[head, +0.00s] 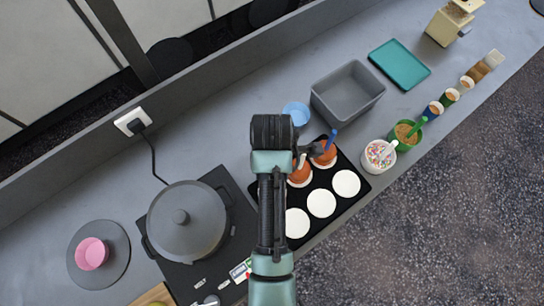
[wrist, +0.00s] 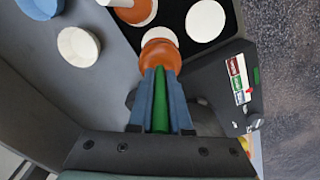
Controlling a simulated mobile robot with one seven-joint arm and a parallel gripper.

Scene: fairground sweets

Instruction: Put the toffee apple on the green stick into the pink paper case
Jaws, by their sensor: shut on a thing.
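In the wrist view my gripper (wrist: 160,90) is shut on the green stick (wrist: 160,105) of an orange-brown toffee apple (wrist: 160,56). The apple shows just beyond the fingertips, in front of a white disc (wrist: 158,37) on the black tray. I cannot tell how far it is above the disc. In the head view my arm hides this apple and the fingertips. The pink paper case (head: 91,253) stands at the lower left on a dark grey round plate (head: 112,277), and looks empty. It is not in the wrist view.
A black tray (head: 333,206) holds white discs and two other apples, one on a blue stick (head: 331,140). A lidded grey pot (head: 187,222) on a hob stands between tray and pink case. A blue case (head: 296,113) and grey bin (head: 347,94) stand behind the tray.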

